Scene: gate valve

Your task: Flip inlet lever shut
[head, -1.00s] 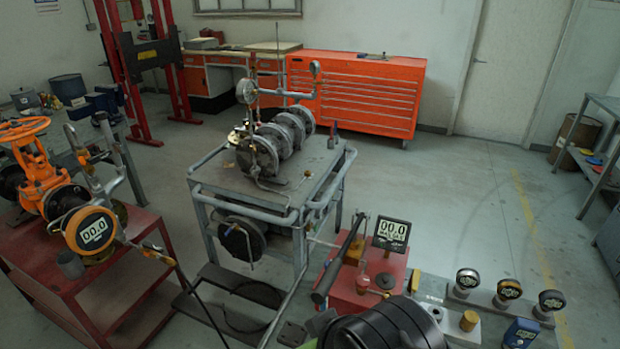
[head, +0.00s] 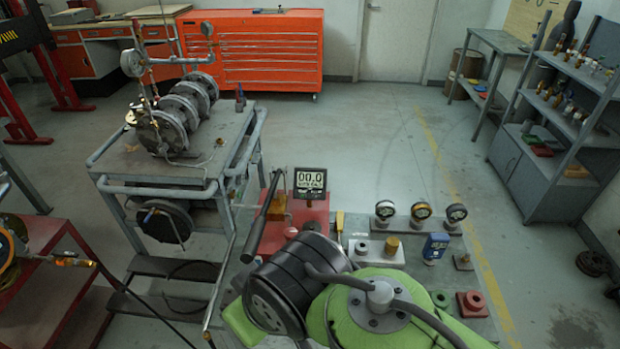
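I cannot make out for certain which part is the inlet lever. At the left edge of the head view, a small brass-yellow fitting (head: 72,262) on a hose shows above the red bench (head: 50,300). The orange gate valve is out of view now. My green and black arm fills the bottom middle, and my gripper is not visible.
A grey steel cart (head: 200,160) with a dark flanged pipe assembly (head: 170,125) stands left of centre. A low bench with a red pump unit (head: 310,225), a display (head: 310,180) and gauges (head: 385,209) lies ahead. Open floor (head: 370,130) extends behind it. Shelves (head: 560,150) stand right.

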